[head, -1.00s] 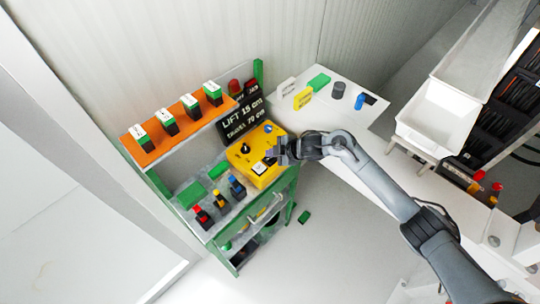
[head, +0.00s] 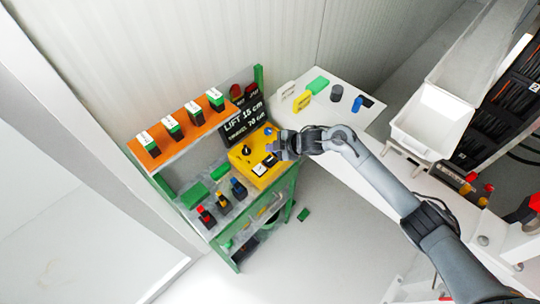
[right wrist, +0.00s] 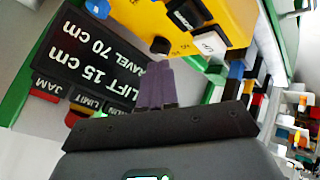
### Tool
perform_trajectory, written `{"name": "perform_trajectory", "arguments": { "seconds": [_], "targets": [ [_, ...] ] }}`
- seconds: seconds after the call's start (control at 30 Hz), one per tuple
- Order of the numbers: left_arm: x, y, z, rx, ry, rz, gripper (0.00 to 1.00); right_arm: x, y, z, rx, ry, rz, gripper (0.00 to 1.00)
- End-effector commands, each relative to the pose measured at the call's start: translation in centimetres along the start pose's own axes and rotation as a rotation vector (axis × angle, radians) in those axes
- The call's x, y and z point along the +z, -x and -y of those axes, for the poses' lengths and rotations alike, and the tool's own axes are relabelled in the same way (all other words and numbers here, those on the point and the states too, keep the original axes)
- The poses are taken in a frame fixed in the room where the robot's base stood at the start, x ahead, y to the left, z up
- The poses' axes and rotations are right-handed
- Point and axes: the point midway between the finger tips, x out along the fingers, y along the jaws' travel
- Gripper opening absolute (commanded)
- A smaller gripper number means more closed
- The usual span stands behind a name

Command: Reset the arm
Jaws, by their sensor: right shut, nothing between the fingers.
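My right gripper (head: 283,146) is at the right side of the yellow control box (head: 247,163) on the green-framed shelf. In the right wrist view its purple-grey fingers (right wrist: 155,88) are together and empty, near the edge of the yellow box (right wrist: 150,18). I cannot tell from the frames whether they touch it. The box carries a blue knob (head: 268,131), a black knob and a white switch (head: 259,170). My right arm reaches in from the lower right. My left gripper is not in view.
A black sign (head: 242,121) reading "LIFT 15 cm" stands behind the box. A white table (head: 340,125) with small parts stands behind my arm. A white bin (head: 425,125) is at right.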

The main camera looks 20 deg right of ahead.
Motion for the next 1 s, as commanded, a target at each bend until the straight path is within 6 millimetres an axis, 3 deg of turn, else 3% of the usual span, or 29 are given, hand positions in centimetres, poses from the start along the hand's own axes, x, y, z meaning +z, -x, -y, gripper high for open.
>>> {"name": "perform_trajectory", "arguments": {
  "seconds": [0.13, 0.67, 0.87, 1.0],
  "targets": [
    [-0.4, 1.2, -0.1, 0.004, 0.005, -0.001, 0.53, -0.6, 0.8, -0.6, -0.001, 0.000, 0.000, 0.00],
    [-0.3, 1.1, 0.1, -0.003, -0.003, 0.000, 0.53, -0.7, 0.7, -0.2, 0.000, -0.002, 0.001, 0.00],
    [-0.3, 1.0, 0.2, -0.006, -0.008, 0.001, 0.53, -2.1, -0.2, 3.1, 0.022, -0.039, 0.016, 0.00],
    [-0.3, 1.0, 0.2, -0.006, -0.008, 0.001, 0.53, -3.6, -0.1, 7.7, 0.062, -0.131, 0.052, 0.00]
  ]
}}
